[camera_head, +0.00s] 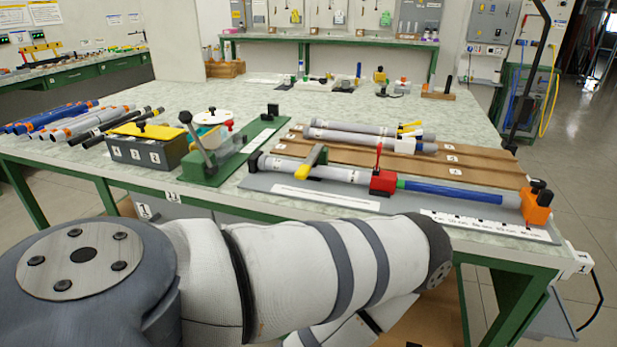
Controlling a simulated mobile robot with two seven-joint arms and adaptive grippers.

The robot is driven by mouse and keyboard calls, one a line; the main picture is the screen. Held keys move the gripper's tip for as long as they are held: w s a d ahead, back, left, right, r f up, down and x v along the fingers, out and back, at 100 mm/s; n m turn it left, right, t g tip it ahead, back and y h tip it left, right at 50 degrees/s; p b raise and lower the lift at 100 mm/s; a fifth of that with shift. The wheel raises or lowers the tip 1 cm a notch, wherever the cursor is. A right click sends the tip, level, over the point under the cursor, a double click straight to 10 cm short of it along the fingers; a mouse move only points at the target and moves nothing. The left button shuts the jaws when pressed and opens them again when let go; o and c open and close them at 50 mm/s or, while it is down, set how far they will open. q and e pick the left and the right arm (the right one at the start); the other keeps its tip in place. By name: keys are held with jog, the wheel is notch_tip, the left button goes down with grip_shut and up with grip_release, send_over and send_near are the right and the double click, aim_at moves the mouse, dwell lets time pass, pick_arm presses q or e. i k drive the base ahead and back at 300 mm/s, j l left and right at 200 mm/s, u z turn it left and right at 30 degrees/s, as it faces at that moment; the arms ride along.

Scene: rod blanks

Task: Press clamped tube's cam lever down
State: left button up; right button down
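A grey tube (330,172) lies along the grey fixture plate (262,183) near the table's front edge. I cannot tell which of these is the cam lever. A blue rod (450,190) runs from the red block to an orange end stop (537,204) with a black knob. Neither gripper is in view; only my arm links cross the bottom of the picture.
Left of the plate, a green fixture (222,172) has a raised grey lever (198,137). Behind, grey tubes (348,128) lie on a brown rack (465,166). A dark bin (148,152) and loose rods (60,118) are at left.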

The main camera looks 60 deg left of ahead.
aim_at(379, 150)
jog(key=i+u, duration=0.1)
jog(key=u, duration=0.3)
jog(key=i+j+u, duration=0.1)
jog(key=u, duration=0.25)
jog(key=i+u, duration=0.15)
jog(key=u, duration=0.25)
jog(key=i+l+u, duration=0.1)
jog(key=u, duration=0.25)
